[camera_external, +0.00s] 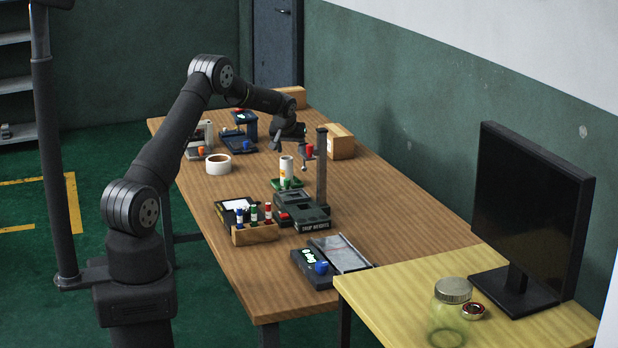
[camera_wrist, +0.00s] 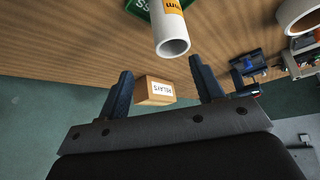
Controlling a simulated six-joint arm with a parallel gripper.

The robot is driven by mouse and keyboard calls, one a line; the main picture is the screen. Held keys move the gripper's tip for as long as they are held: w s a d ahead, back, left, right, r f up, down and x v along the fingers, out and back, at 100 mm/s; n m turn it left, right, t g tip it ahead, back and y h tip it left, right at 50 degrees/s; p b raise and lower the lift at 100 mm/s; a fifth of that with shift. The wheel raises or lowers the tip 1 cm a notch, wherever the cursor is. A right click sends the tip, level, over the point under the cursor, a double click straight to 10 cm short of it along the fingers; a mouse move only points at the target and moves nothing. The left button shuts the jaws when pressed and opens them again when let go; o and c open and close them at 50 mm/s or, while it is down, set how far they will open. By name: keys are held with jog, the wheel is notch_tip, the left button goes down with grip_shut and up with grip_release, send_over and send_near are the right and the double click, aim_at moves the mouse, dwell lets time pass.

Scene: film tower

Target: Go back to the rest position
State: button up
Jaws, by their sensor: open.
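My gripper (camera_external: 293,143) is over the far half of the wooden table, just behind the white film tube. In the wrist view its two dark fingers (camera_wrist: 160,92) stand wide apart with nothing held between them. The white tube (camera_external: 286,170) with an orange label stands upright on a green tray (camera_external: 280,184); in the wrist view the tube (camera_wrist: 172,38) is beyond the fingers and apart from them. A labelled cardboard box (camera_wrist: 155,90) shows between the fingers from further off. No rest position is marked in view.
A dark post (camera_external: 322,165) rises from a device right of the tube. A wooden vial rack (camera_external: 255,234), a white tape roll (camera_external: 218,164) and a cardboard box (camera_external: 341,143) stand around. A monitor (camera_external: 530,210) and glass jar (camera_external: 449,315) occupy the yellow table. The right table side is clear.

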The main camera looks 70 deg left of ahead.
jog(key=w+d+r, duration=0.2)
jog(key=d+r, duration=0.4)
jog(key=d, duration=0.3)
jog(key=s+a+f, duration=0.2)
jog(key=a, duration=0.6)
jog(key=s+a+f, duration=0.2)
jog(key=a, duration=0.6)
jog(key=s+a+f, duration=0.2)
jog(key=a+f, duration=0.1)
jog(key=a, duration=0.5)
jog(key=shift+f, duration=0.1)
jog(key=w+d+r, duration=0.2)
jog(key=d+r, duration=0.1)
jog(key=d, duration=0.6)
jog(key=w+d+r, duration=0.3)
jog(key=d, duration=0.6)
jog(key=shift+w+d+r, duration=0.2)
jog(key=shift+w+d, duration=0.05)
jog(key=shift+d, duration=0.05)
